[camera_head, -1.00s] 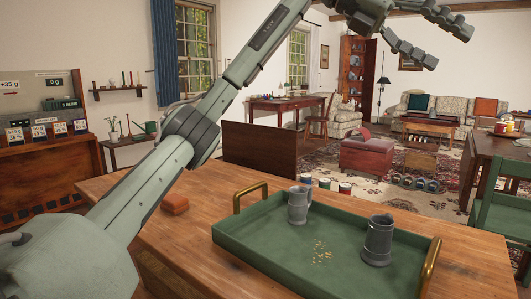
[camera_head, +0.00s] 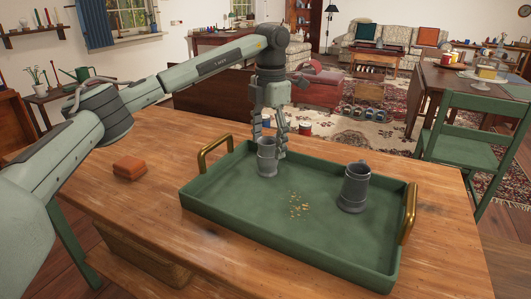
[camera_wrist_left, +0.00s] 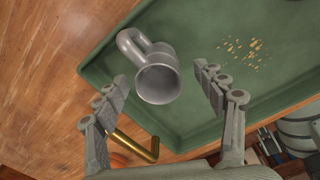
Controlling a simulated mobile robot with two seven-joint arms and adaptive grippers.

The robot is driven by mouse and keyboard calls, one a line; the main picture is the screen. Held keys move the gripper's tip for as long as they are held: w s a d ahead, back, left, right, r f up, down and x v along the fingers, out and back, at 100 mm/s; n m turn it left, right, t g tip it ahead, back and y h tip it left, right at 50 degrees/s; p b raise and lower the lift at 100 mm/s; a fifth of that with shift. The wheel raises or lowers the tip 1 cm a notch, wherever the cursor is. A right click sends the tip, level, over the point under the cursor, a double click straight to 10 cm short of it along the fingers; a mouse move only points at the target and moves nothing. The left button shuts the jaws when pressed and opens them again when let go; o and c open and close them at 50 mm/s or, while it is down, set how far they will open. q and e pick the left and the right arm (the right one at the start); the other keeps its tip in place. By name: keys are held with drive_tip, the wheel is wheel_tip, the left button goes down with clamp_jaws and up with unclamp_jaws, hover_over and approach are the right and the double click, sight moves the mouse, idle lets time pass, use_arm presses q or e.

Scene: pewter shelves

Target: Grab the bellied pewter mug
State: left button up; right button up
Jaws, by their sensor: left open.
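The bellied pewter mug (camera_head: 267,162) stands upright in the left part of the green tray (camera_head: 250,221). My left gripper (camera_head: 269,143) points down over it, open, with one finger on either side of the mug's upper part. In the left wrist view the mug (camera_wrist_left: 158,84) shows its open mouth and its handle, between and beyond the spread fingertips (camera_wrist_left: 161,76). I cannot tell whether a finger touches it. A second, darker and straighter pewter mug (camera_head: 354,189) stands upright at the tray's right. My right gripper is not in view.
The tray has brass handles (camera_head: 408,213) at its ends and yellowish crumbs (camera_head: 298,206) inside. It sits on a wooden table (camera_head: 150,205). A green chair (camera_head: 475,150) stands at right.

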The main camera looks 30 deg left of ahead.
sight(269, 160)
use_arm(q)
wheel_tip(269, 160, down, 6)
drive_tip(key=shift+w+r, duration=0.1)
drive_tip(key=shift+w, duration=0.05)
drive_tip(key=c, duration=1.4)
drive_tip(key=shift+c, duration=0.2)
